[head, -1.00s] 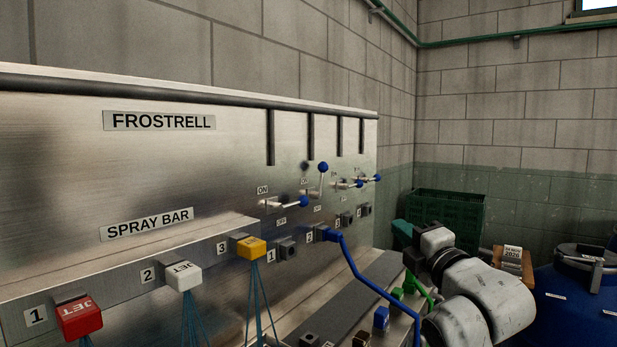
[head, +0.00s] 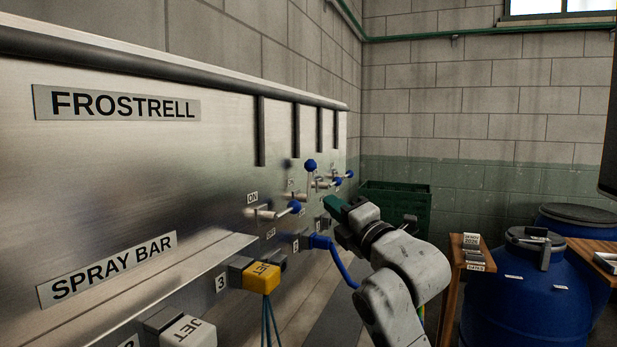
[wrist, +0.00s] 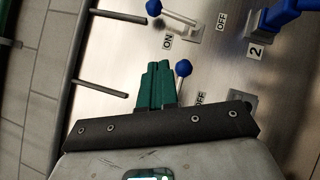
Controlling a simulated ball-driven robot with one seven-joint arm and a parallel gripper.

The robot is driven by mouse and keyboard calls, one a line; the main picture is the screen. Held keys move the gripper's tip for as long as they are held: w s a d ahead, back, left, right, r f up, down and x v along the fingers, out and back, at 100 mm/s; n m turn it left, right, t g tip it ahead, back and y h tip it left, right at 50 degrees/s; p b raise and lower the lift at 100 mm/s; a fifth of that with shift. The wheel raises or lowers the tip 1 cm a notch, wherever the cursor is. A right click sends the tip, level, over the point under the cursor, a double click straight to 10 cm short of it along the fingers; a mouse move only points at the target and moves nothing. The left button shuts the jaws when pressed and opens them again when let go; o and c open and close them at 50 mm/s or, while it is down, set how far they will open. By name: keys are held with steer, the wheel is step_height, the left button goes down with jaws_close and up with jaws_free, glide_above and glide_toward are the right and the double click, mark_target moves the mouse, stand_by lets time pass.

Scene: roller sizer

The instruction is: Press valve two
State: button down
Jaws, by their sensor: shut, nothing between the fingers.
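The valve levers with blue ball knobs stand in a row on the steel panel. In the head view the second lever (head: 310,166), valve two by its place, points up, while the first lever (head: 293,207) sticks out sideways. My gripper (head: 334,203) has green fingers, shut and empty, right of and below the second knob, apart from it. In the wrist view the gripper (wrist: 156,68) is shut close beside a blue knob (wrist: 183,68), probably valve three's; contact cannot be told. Another knob (wrist: 154,8) at the top edge appears to be valve two's.
A blue hose plug (head: 320,242) sits in socket 2 below the levers. A green crate (head: 395,203) and blue barrel (head: 525,290) stand behind and right.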

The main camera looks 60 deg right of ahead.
mark_target(309, 180)
steer(key=s+d+p+x, duration=0.1)
steer(key=p+x, duration=0.3)
steer(key=x, duration=0.8)
steer(key=shift+d+r, duration=0.5)
steer(key=shift+d, duration=0.25)
steer(key=shift+r, duration=0.1)
